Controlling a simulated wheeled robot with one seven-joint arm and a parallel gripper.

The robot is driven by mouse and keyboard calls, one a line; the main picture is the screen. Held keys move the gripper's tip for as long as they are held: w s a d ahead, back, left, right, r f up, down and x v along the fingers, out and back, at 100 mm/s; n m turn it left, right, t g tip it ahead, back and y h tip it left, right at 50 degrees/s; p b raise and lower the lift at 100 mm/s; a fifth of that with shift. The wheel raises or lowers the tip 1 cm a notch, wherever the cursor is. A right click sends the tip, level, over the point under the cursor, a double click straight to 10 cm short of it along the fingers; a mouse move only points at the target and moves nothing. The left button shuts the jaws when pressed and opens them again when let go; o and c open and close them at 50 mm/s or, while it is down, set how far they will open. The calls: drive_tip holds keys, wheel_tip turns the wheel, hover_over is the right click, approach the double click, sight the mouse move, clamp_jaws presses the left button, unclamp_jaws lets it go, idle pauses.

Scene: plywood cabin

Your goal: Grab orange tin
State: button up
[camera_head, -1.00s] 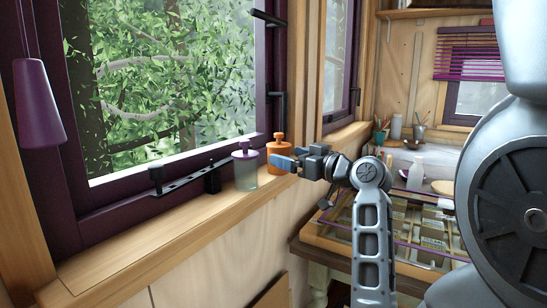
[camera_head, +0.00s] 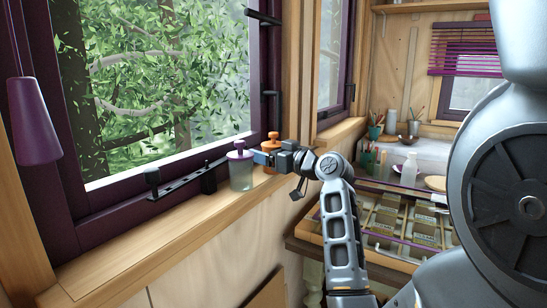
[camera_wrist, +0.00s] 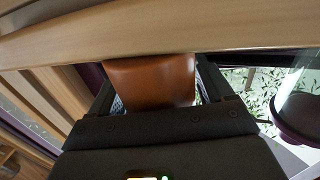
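The orange tin (camera_head: 272,145) stands on the wooden window sill, just right of a glass jar with a purple lid (camera_head: 241,172). My gripper (camera_head: 264,158) is at the tin, its blue fingertip in front of the tin's body and hiding part of it. In the wrist view, the tin (camera_wrist: 150,82) sits between my two dark fingers. The fingers look spread, with a thin gap on the right side. I cannot see whether the left finger touches the tin.
The purple-lidded jar shows close beside my gripper in the wrist view (camera_wrist: 298,118). A black window stay (camera_head: 185,182) lies along the sill to the left. The window frame is behind. A drawer table with compartments (camera_head: 385,225) stands to the right.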

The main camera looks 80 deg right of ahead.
drive_tip(key=c, duration=0.9)
